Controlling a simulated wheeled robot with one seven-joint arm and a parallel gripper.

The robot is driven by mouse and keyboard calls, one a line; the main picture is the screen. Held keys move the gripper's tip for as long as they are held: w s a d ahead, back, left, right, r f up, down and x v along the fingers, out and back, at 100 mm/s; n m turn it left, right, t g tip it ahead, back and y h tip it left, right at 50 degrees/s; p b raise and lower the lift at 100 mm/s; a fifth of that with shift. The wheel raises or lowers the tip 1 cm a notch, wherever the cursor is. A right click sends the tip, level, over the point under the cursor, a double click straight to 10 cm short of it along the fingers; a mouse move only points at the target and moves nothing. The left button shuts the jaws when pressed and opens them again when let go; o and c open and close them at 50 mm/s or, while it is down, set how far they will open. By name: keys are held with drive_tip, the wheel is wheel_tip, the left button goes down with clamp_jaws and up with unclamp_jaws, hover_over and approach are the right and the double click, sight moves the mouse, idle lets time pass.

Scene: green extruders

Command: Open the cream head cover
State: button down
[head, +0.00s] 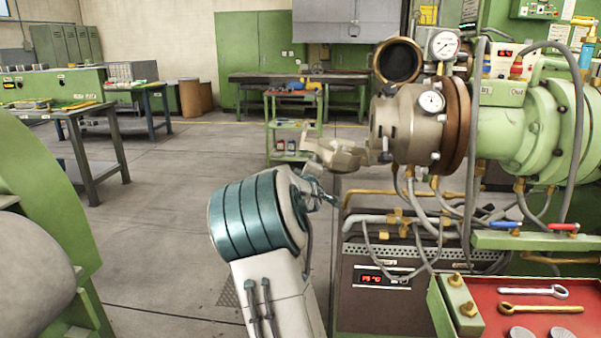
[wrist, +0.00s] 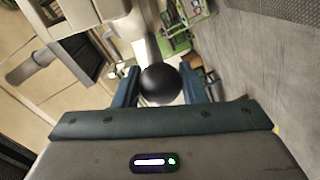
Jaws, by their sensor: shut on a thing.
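The cream head cover (head: 338,153) appears as a lobed cream piece at the left end of the extruder head (head: 392,125). It sticks out to the left of the head; its exact opening angle is hard to tell. My gripper (head: 320,194) is just below the cover, largely hidden behind my teal-banded arm. In the wrist view, my gripper's two dark blue fingers (wrist: 160,73) are shut on a round black knob (wrist: 160,86). A pale bar (wrist: 145,45) runs up behind the knob. Where the knob joins the cover is hidden in the head view.
Hoses and brass pipes (head: 380,193) run below the head, above a control box (head: 378,281). A red tray (head: 530,305) with wrenches is at front right. A green trolley (head: 294,125) stands behind. The floor (head: 160,220) to the left is clear.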

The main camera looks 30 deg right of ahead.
drive_tip(key=shift+s+d+f+n+b, duration=0.1)
drive_tip(key=shift+d+f+n+b, duration=0.05)
drive_tip(key=shift+f+n+b, duration=0.4)
drive_tip(key=shift+s+d+f+n+b, duration=0.1)
drive_tip(key=shift+f+n+b, duration=0.2)
drive_tip(key=shift+f, duration=0.4)
drive_tip(key=c, duration=0.9)
unclamp_jaws()
drive_tip(key=shift+d, duration=0.1)
drive_tip(key=shift+f, duration=0.1)
drive_tip(key=p+v, duration=0.2)
drive_tip(key=v, duration=1.2)
drive_tip(key=shift+w, duration=0.2)
